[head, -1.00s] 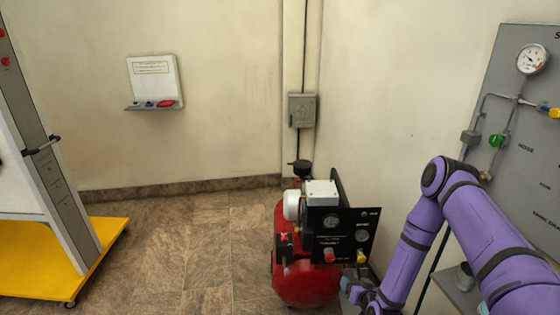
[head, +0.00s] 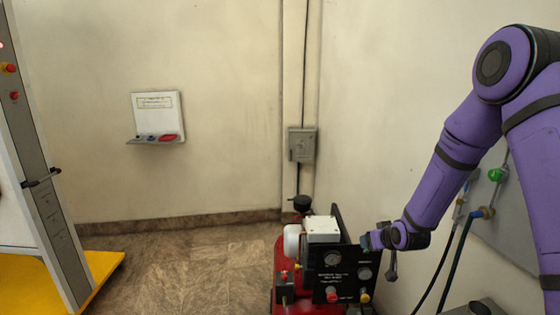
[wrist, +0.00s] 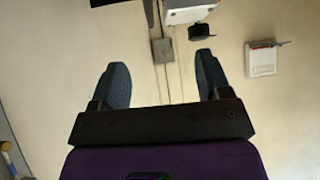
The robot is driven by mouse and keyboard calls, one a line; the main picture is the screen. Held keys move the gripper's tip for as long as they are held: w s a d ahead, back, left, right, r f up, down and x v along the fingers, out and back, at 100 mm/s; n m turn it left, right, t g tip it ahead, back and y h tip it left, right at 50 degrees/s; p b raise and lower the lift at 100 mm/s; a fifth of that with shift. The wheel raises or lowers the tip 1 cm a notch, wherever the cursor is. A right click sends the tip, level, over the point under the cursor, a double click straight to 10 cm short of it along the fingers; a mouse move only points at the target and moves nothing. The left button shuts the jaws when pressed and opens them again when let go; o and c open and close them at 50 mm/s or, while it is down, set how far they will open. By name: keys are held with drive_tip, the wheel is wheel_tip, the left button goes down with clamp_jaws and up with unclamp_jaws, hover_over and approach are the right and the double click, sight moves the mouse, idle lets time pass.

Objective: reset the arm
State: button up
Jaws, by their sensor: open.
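My purple arm (head: 450,155) comes in from the right in the head view, bent at a high elbow. My gripper (head: 368,240) is at its end, just right of the compressor's black panel in the picture; I cannot tell how far apart they are in depth. In the wrist view my gripper (wrist: 160,85) shows two blue-grey fingers spread wide with nothing between them. The wall and a grey box (wrist: 162,50) show beyond the fingers.
A red compressor (head: 283,265) with a black gauge panel (head: 334,262) stands on the floor by the wall. A wall shelf (head: 155,139) hangs at the left. A yellow-based stand (head: 105,265) is at far left. A grey board (head: 525,215) with hoses is behind my arm.

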drive_tip(key=s+r+g+h, duration=0.1)
drive_tip(key=s+r, duration=0.4)
drive_tip(key=r, duration=0.3)
drive_tip(key=s+d+r, duration=0.1)
drive_tip(key=s+r, duration=0.4)
drive_tip(key=r, duration=0.3)
drive_tip(key=s+r+g+h, duration=0.1)
drive_tip(key=s+r, duration=0.4)
drive_tip(key=r, duration=0.3)
drive_tip(key=s+r+g, duration=0.1)
drive_tip(key=s+r, duration=0.3)
drive_tip(key=s, duration=0.8)
drive_tip(key=s+r+m+g, duration=0.1)
drive_tip(key=s+r, duration=0.3)
drive_tip(key=s, duration=0.8)
drive_tip(key=shift+r+m, duration=0.15)
drive_tip(key=shift+m, duration=0.15)
